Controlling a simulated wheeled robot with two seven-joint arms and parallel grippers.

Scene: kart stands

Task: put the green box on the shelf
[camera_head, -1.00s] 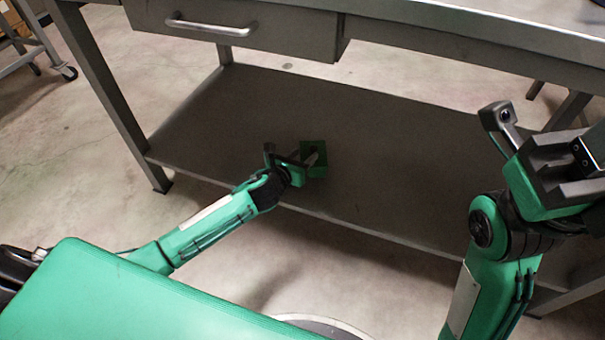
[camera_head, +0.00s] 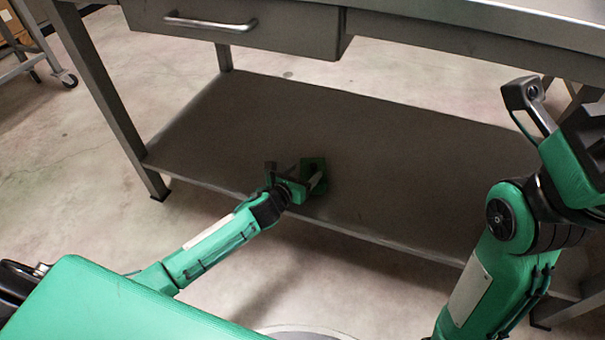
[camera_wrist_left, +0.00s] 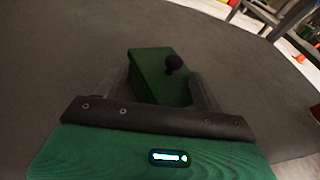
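The green box (camera_head: 312,165) sits on the lower shelf board (camera_head: 420,150) of the metal table, near its front edge. It has a dark round knob or hole on it. My left gripper (camera_head: 296,178) is low over the shelf at the box, its fingers spread. In the left wrist view the green box (camera_wrist_left: 158,72) lies between the fingertips, turned at a slant to them, and its near end is hidden by the gripper body. I see no firm hold on it. My right gripper (camera_head: 545,115) is raised at the right, partly cut off, and its opening is unclear.
The table's top (camera_head: 470,25) and drawer (camera_head: 235,30) overhang the shelf. A table leg (camera_head: 110,100) stands at the left. The shelf board is bare around the box. A wheeled cart (camera_head: 30,55) stands at the far left.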

